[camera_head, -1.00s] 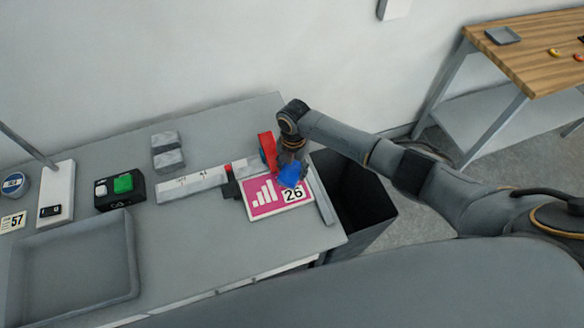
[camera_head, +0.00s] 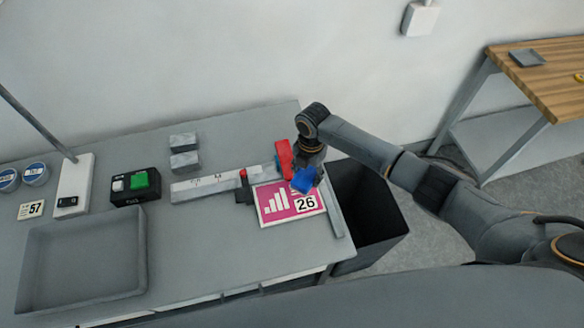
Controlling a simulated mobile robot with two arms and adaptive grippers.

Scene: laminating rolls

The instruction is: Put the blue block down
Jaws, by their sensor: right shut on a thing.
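The blue block (camera_head: 304,181) is at the right end of the desk, over the upper edge of a pink and white card (camera_head: 275,204) marked 26. My right gripper (camera_head: 307,167) comes down from above and is shut on the block. The fingers are mostly hidden by the block and the wrist. I cannot tell whether the block touches the card. A red upright piece (camera_head: 284,160) stands just left of the gripper. My left gripper is not in view.
A ruler strip (camera_head: 205,187) and grey blocks (camera_head: 184,153) lie to the left. A button box (camera_head: 135,187) and an empty grey tray (camera_head: 82,262) are further left. A dark open bin (camera_head: 372,205) stands off the desk's right end. The desk's front middle is clear.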

